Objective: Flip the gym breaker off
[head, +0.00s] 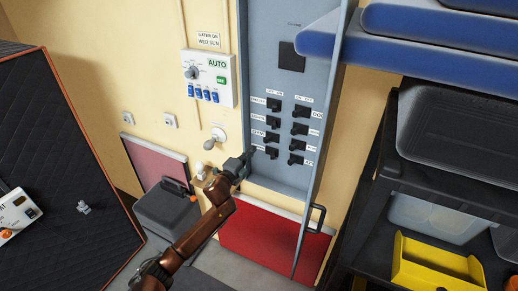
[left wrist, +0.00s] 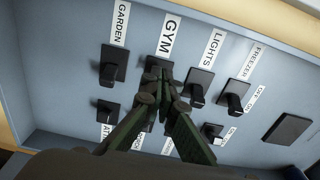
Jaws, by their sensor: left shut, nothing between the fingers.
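The grey breaker panel (head: 262,172) stands open on the wall, with two columns of black switches. The gym breaker (head: 271,137) is a black switch in the left column beside a white GYM label. In the left wrist view the gym breaker (left wrist: 156,63) sits under its GYM label (left wrist: 171,38), partly hidden by my fingers. My left gripper (head: 247,157) is shut and empty at the panel's lower left edge. In the left wrist view its fingertips (left wrist: 164,80) overlap the lower part of the gym breaker; I cannot tell whether they touch it. My right gripper is out of view.
GARDEN (left wrist: 108,70) and LIGHTS (left wrist: 197,88) switches flank the gym one closely. Blue shelves (head: 430,35) and a black rack (head: 375,180) are further right. A white timer box (head: 208,78) hangs at left.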

